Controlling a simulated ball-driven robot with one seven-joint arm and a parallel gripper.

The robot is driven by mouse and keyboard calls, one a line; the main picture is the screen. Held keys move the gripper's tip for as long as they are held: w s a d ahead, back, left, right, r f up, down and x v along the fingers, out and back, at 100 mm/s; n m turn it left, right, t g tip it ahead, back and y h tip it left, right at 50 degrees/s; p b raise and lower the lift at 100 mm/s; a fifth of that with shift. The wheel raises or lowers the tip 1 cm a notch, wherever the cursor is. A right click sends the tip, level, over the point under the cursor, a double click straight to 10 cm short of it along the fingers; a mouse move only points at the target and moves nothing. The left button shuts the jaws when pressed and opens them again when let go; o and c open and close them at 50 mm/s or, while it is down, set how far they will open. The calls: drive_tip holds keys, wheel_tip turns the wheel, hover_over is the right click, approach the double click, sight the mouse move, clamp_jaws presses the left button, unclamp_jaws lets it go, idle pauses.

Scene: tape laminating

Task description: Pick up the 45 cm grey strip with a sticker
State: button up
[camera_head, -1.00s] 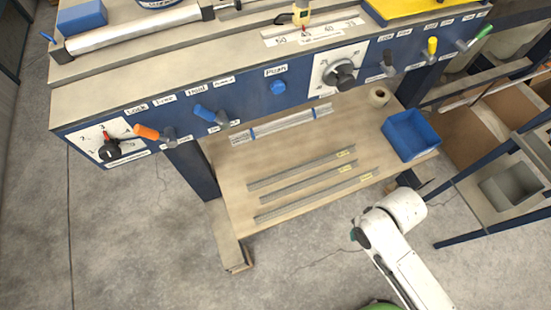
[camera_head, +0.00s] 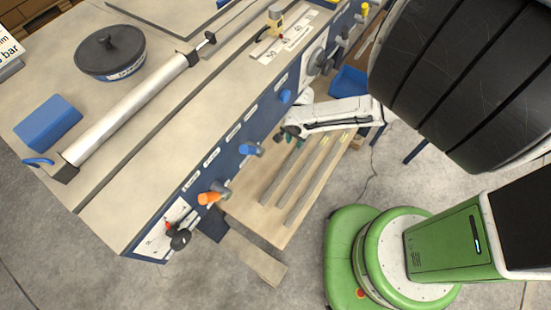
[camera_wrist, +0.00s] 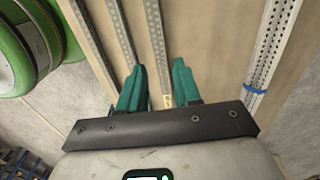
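Three grey perforated strips lie side by side on the wooden lower shelf. In the wrist view, one strip (camera_wrist: 154,30) runs between the fingers of my gripper (camera_wrist: 158,66); a yellow sticker (camera_wrist: 167,101) shows near its end. The other strips, a middle one (camera_wrist: 120,28) and an outer one (camera_wrist: 90,36), lie to the left. My gripper has teal fingers, open, one on each side of the strip; contact cannot be told. The sticker lengths are not readable. In the head view, my gripper (camera_head: 291,133) is low over the far ends of the strips (camera_head: 281,177).
A bundle of white strips with a blue band (camera_wrist: 254,93) lies to the right in the wrist view. The blue machine table, with an orange handle (camera_head: 211,196) and blue handle (camera_head: 251,149), overhangs the shelf (camera_head: 262,224). A blue bin (camera_head: 349,82) stands beyond my arm.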

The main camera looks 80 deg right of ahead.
sight(292, 155)
drive_tip(key=f, duration=0.7)
drive_tip(key=f+b, duration=0.1)
drive_tip(key=f, duration=0.2)
drive_tip(key=shift+w+d+f, duration=0.1)
drive_tip(key=shift+w+f, duration=0.15)
drive_tip(key=shift+f, duration=0.1)
clamp_jaws()
